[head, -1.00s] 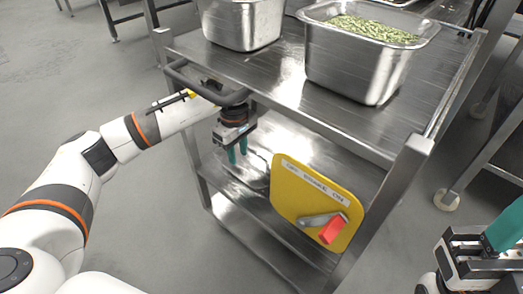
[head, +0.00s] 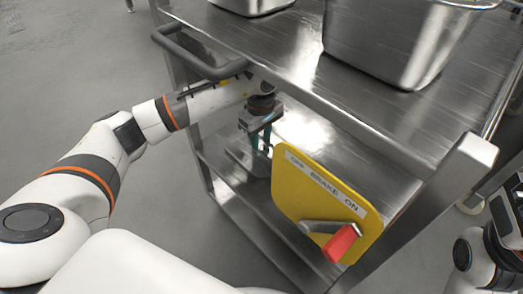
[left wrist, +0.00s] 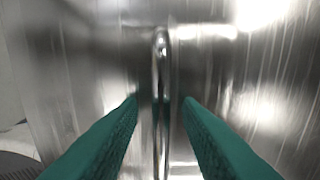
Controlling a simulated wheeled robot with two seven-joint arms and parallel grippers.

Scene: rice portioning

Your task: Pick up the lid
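The metal lid (head: 243,160) lies on the cart's lower shelf, partly hidden behind the yellow brake panel and my gripper. In the left wrist view its shiny upright handle (left wrist: 161,75) runs between my fingers. My left gripper (head: 261,150) points down over the lid, inside the cart. Its teal fingers (left wrist: 161,110) are open on both sides of the handle, with a gap showing on each side. My right gripper (head: 508,225) is partly in view at the lower right edge, away from the lid; its fingertips are cut off.
The yellow brake panel (head: 300,205) with a red-tipped lever (head: 342,243) stands close in front of the left gripper. The cart's top shelf (head: 290,60) is above the left arm, with steel pans (head: 390,45) on it. A push handle (head: 195,60) juts out at left.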

